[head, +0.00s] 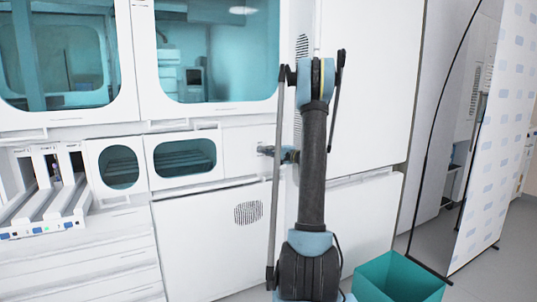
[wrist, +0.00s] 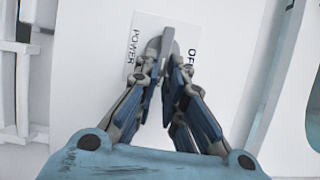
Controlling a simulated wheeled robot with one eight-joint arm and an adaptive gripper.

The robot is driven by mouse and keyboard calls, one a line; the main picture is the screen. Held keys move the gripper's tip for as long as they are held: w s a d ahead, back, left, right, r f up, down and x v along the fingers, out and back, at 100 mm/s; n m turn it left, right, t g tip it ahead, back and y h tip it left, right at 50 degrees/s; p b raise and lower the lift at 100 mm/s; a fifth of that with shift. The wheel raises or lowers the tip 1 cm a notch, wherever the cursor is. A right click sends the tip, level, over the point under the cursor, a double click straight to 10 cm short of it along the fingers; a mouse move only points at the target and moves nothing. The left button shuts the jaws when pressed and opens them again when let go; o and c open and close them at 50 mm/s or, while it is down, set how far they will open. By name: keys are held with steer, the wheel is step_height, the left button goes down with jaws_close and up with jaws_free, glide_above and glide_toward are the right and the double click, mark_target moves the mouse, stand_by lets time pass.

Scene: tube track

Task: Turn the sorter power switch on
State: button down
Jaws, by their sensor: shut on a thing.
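The sorter power switch (wrist: 167,40) is a grey lever on a white label plate (wrist: 148,28) on the machine's front. The plate reads "POWER" on the left and what looks like "OFF", partly covered, on the right in the wrist view. My gripper (wrist: 163,55) is shut on the lever, with a fingertip on each side of it. The lower part of the lever and plate is hidden behind the fingers. In the head view my gripper (head: 268,151) is against the white front panel, left of my arm, and the switch is too small to make out.
The white machine (head: 215,235) has large teal windows above and two small windows (head: 185,155) left of my gripper. A rack of white trays (head: 45,205) stands at the far left. A teal bin (head: 400,278) is on the floor at right. A patterned screen (head: 495,140) stands beyond.

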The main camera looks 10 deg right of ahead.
steer(key=shift+d, duration=0.15)
steer(key=c, duration=1.7)
jaws_free()
steer(key=shift+f, duration=0.1)
steer(key=v, duration=1.1)
steer(key=shift+s+d, duration=0.25)
steer(key=shift+d, duration=0.1)
steer(key=shift+a, duration=0.1)
